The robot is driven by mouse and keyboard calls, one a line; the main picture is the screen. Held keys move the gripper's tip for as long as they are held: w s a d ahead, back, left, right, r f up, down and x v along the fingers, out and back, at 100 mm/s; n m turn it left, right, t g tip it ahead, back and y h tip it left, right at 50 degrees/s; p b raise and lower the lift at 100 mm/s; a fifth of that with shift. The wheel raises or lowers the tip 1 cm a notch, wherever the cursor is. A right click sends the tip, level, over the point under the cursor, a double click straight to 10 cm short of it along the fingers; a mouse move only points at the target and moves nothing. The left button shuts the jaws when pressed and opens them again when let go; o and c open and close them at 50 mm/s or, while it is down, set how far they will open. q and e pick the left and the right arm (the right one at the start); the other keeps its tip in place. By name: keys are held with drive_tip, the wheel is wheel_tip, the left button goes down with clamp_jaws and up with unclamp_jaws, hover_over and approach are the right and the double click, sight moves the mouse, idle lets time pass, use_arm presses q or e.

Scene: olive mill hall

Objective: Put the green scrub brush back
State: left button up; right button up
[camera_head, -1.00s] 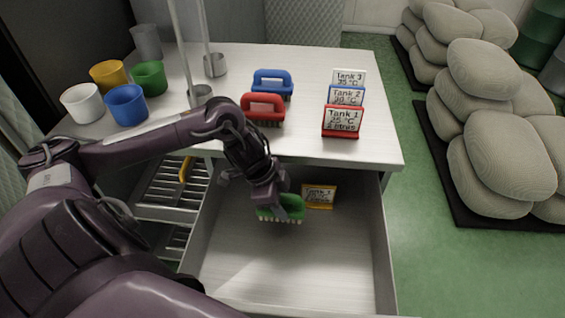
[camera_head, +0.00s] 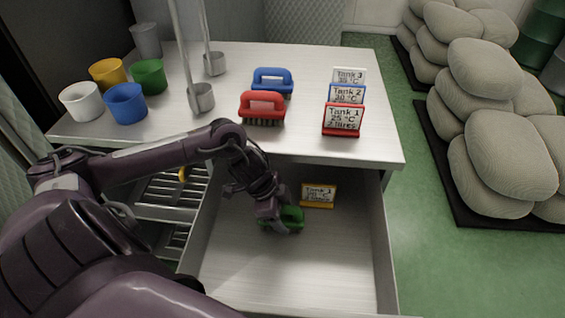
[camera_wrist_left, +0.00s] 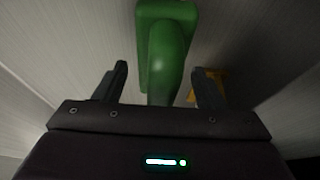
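The green scrub brush (camera_head: 293,214) is low in the open drawer (camera_head: 335,262), toward its back; its bristles are hidden. My left gripper (camera_head: 279,226) is down in the drawer at the brush and partly covers it. In the left wrist view the brush (camera_wrist_left: 165,45) has its green handle between my two fingers (camera_wrist_left: 162,88), with a clear gap on the left side and a narrower one on the right, so the gripper looks open around it. My right gripper is in neither view.
A yellow-framed card (camera_head: 318,196) stands in the drawer just right of the brush. On the table (camera_head: 225,135) are a red brush (camera_head: 262,106), a blue brush (camera_head: 272,80), several cups and more cards. The drawer's front and right side are clear.

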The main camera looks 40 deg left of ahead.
use_arm(q)
drive_tip(key=shift+s+a+r, duration=0.1)
drive_tip(key=shift+a+r, duration=0.1)
drive_tip(key=shift+r, duration=0.35)
drive_tip(key=p+v, duration=0.1)
drive_tip(key=v, duration=0.7)
drive_tip(key=shift+p, duration=0.35)
drive_tip(key=shift+p+v, duration=1.1)
drive_tip(key=shift+p, duration=0.15)
drive_tip(key=shift+s+r+p, duration=0.1)
drive_tip(key=shift+r+p, duration=0.4)
drive_tip(key=shift+p, duration=0.2)
